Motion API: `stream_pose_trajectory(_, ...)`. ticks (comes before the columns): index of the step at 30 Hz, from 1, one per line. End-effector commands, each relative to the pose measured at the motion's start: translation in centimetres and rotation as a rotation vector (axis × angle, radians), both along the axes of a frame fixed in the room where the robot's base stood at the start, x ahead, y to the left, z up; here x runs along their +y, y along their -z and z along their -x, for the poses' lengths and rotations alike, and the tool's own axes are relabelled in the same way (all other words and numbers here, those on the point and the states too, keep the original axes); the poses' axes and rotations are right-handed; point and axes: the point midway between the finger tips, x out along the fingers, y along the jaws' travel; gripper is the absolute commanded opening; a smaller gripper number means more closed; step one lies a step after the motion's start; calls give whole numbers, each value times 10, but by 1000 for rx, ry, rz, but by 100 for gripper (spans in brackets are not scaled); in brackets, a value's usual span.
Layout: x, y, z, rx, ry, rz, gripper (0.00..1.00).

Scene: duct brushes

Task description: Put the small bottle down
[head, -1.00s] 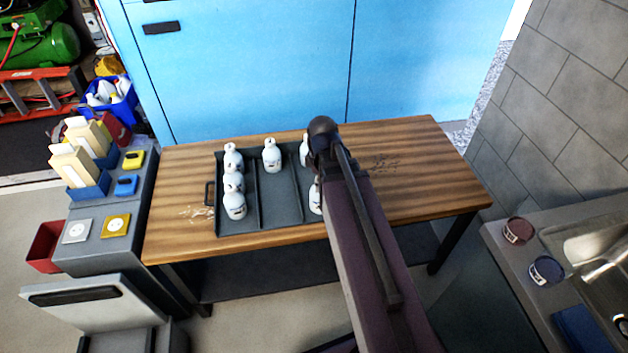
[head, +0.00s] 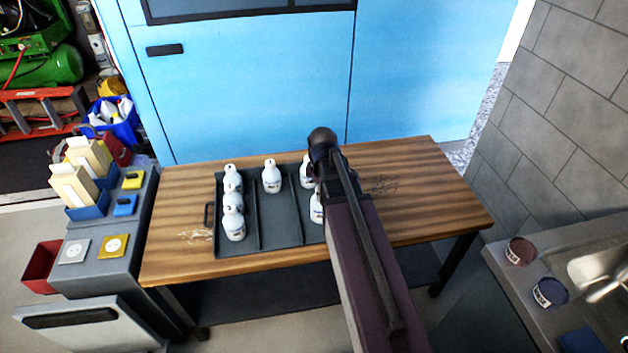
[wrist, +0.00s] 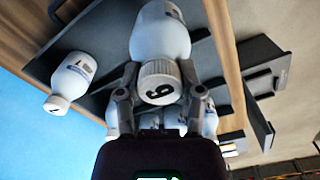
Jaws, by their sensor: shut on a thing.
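Small white bottles stand on a dark divided tray (head: 278,235). Several are in its left compartment (head: 234,222), one is in the middle (head: 271,176), and parts of others show at the right (head: 307,172) beside my arm. In the wrist view my gripper (wrist: 160,96) is shut on a white bottle (wrist: 160,38), with its fingers at either side of the numbered cap. My gripper and the held bottle are hidden behind my arm in the head view. I cannot tell whether the held bottle touches the tray.
The tray sits on a wooden table (head: 400,155), with bare wood to its right. Blue cabinets (head: 250,90) stand behind. A grey unit with boxes (head: 105,235) is at the left. A sink counter with two small tubs (head: 549,292) is at the right.

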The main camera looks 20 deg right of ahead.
Motion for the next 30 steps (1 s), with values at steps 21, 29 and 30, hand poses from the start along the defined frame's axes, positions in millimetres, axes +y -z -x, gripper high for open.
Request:
stream_pose_trajectory(21,-17,9,-95,0,0,0,0)
stream_pose_trajectory(29,-17,9,-95,0,0,0,0)
stream_pose_trajectory(30,-17,9,-96,0,0,0,0)
